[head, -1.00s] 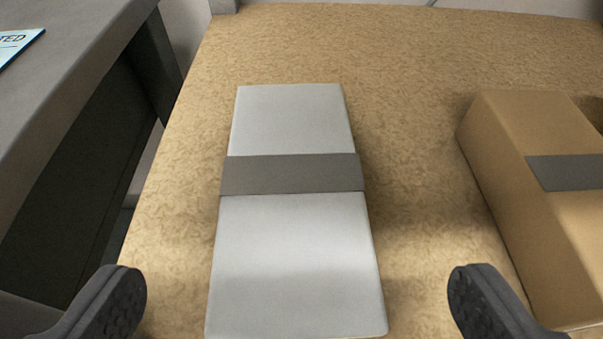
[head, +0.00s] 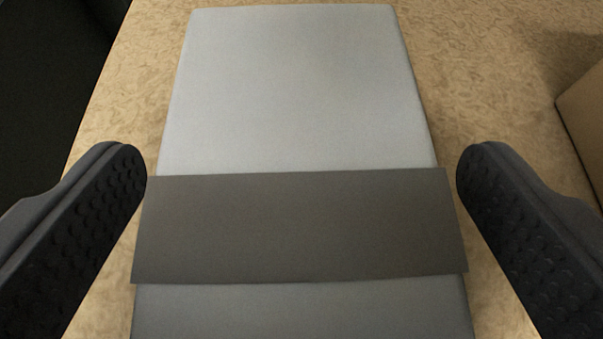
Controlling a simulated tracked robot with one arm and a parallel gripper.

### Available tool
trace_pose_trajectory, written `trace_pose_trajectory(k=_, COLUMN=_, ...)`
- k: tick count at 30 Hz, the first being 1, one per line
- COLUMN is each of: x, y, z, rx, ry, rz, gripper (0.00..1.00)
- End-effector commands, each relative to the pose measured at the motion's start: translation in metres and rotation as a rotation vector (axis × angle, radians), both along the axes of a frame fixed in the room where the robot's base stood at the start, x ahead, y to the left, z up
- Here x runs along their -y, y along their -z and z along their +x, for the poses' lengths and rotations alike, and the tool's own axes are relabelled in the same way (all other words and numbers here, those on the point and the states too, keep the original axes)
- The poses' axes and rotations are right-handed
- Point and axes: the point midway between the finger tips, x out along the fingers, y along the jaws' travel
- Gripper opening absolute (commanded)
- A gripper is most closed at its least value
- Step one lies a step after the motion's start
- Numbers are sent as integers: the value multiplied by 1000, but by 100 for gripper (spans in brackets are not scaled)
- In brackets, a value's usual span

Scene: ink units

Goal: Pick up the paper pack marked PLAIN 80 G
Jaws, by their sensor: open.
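A pale grey-white pack (head: 297,95) with a dark grey band (head: 300,225) across it lies flat on the tan mottled surface, in the middle of the head view. No marking can be read on it, so I cannot tell whether it is the one marked PLAIN 80 G. My gripper (head: 302,170) is open, with one dark ridged finger on each side of the pack, near the band. The fingertips are close to the pack's long sides, and I cannot tell whether they touch it. The pack's near end is out of the picture.
A brown box-shaped pack (head: 585,125) stands at the right edge, partly cut off, with bare tan surface (head: 490,80) between it and the pale pack. On the left the surface ends at an edge, with a dark area beyond.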

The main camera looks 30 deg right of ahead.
Motion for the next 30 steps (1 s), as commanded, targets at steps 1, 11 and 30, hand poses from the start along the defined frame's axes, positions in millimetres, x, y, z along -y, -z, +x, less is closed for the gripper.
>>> trace_pose_trajectory(k=1, x=0, y=0, z=0, rx=0, ry=0, rz=0, gripper=90)
trace_pose_trajectory(k=11, x=0, y=-1, z=0, rx=1, ry=0, rz=-1, gripper=35)
trace_pose_trajectory(k=30, x=1, y=-34, z=-1, rx=2, ry=0, rz=-3, gripper=28)
